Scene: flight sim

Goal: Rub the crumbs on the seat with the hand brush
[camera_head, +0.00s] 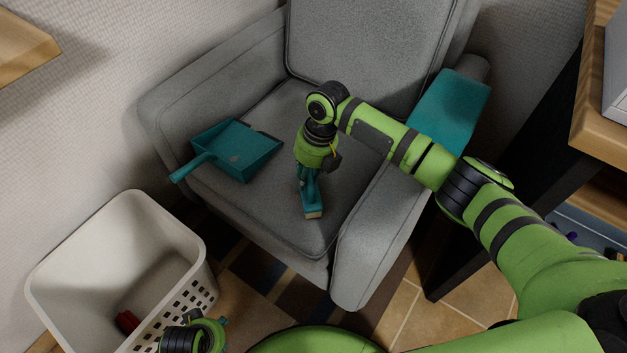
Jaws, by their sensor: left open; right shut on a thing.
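The grey armchair's seat (262,205) is in the middle of the head view. My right gripper (311,172) points down over the seat, shut on the teal hand brush (310,198). The brush's tan bristles are at its lower end, at or just above the front part of the seat; I cannot tell if they touch. I cannot make out crumbs on the seat; the arm and brush hide part of it. My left gripper (205,335) is open at the bottom edge beside the white basket, only partly in view.
A teal dustpan (236,150) lies at the seat's left side, its handle over the left armrest. A teal flat thing (452,108) lies on the right armrest. A white basket (95,245) with a red thing inside stands at lower left. A dark-legged table (600,120) is at right.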

